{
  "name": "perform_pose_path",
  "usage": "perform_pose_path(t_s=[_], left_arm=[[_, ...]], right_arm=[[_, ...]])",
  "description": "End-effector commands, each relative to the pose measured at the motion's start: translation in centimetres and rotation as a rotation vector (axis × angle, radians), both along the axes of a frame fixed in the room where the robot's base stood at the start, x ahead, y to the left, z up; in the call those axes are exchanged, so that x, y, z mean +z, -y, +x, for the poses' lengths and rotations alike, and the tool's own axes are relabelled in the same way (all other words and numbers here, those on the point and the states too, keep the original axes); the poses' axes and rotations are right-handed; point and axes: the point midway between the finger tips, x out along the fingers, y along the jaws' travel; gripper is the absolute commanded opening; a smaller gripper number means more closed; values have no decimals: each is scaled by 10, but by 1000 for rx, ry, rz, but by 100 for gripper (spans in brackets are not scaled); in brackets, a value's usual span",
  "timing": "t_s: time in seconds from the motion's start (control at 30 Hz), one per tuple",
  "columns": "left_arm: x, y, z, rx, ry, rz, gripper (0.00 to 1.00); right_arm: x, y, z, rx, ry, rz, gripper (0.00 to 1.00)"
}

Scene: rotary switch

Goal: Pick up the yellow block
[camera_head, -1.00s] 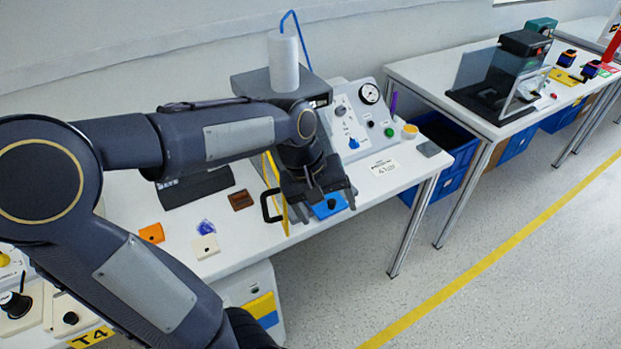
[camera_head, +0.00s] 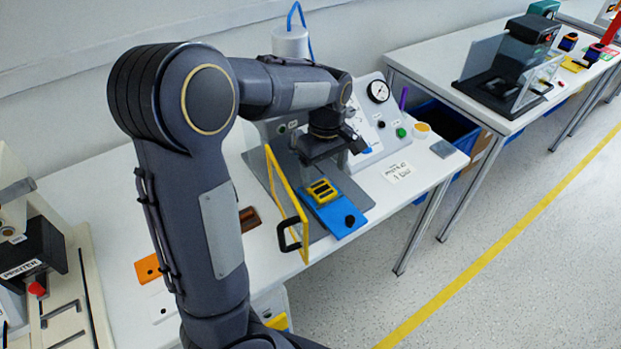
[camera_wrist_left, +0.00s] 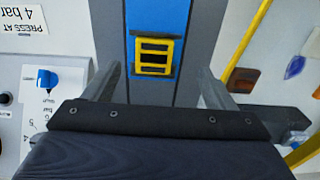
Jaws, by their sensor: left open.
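The yellow block (camera_head: 322,190), with dark slots in it, sits on a blue plate (camera_head: 338,216) in front of the press on the table. In the left wrist view the yellow block (camera_wrist_left: 154,56) lies beyond and between the fingers, and the blue plate (camera_wrist_left: 165,15) reaches to the top edge. My left gripper (camera_head: 329,163) is open and empty, apart from the block and just behind and above it in the head view. Its two fingers (camera_wrist_left: 160,75) show in the wrist view with a wide gap. My right gripper is out of view.
A yellow-framed guard with a black handle (camera_head: 289,233) stands close left of the blue plate. A control panel with a gauge (camera_head: 378,91) is behind right. An orange piece (camera_head: 147,268) and a brown piece (camera_head: 249,218) lie left. The table's front right is mostly clear.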

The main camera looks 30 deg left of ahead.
Motion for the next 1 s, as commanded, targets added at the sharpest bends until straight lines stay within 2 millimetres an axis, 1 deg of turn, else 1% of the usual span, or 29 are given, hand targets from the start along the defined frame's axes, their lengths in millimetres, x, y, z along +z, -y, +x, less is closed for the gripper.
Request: perform_pose_path(t_s=[0.07, 0.37, 0.5, 0.6, 0.73, 0.93, 1.0], left_arm=[[-4, 0, 0, 2, -3, 2, 78], [-37, -1, 4, 3, -5, 3, 78], [-58, -3, 10, 3, -6, 3, 78], [-71, -3, 10, 2, -5, 2, 78], [-78, -2, 10, 1, -1, 2, 78], [-78, -2, 10, 1, -1, 1, 78], [-78, -2, 10, 1, -1, 2, 69]], right_arm=[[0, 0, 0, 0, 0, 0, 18], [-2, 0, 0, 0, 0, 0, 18], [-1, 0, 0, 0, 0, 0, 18], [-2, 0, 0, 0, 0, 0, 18], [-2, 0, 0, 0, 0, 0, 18], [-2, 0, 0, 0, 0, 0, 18], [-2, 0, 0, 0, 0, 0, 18]])
